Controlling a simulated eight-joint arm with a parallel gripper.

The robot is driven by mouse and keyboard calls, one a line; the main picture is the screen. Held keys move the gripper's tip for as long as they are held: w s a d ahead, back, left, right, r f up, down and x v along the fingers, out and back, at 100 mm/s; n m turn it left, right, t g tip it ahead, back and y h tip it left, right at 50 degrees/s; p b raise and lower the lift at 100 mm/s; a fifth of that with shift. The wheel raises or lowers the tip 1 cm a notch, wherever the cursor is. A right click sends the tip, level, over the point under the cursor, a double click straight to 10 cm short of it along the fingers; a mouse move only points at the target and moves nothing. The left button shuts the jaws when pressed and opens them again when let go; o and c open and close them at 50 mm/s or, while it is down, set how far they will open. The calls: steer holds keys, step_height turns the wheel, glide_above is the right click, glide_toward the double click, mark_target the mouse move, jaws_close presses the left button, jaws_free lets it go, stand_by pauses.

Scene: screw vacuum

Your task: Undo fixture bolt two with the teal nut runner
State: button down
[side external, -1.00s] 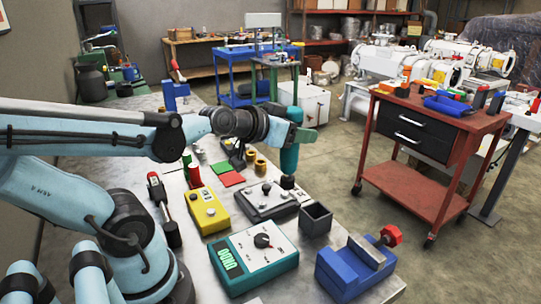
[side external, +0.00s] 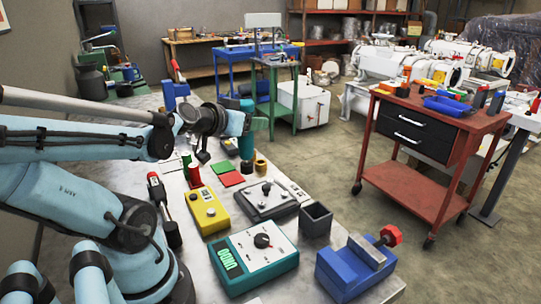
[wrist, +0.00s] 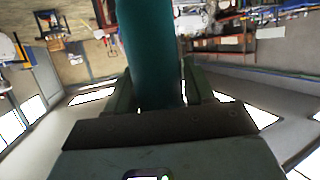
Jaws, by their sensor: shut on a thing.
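My gripper (side external: 250,124) is shut on the teal nut runner (side external: 246,144) and holds it upright at the far side of the grey bench. In the wrist view the teal body (wrist: 150,50) stands between the two dark green fingers (wrist: 155,95). The tool's dark lower end is close to a brass cylinder (side external: 261,166); I cannot tell whether it touches the bench or anything on it. I cannot pick out fixture bolt two in either view.
Red and green pads (side external: 231,179) lie nearby. A red cart (side external: 420,170) stands right.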

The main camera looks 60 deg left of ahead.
mark_target(250, 146)
steer(key=shift+f, duration=0.1)
steer(key=shift+f, duration=3.4)
stand_by(2.5)
steer(key=shift+r, duration=2.55)
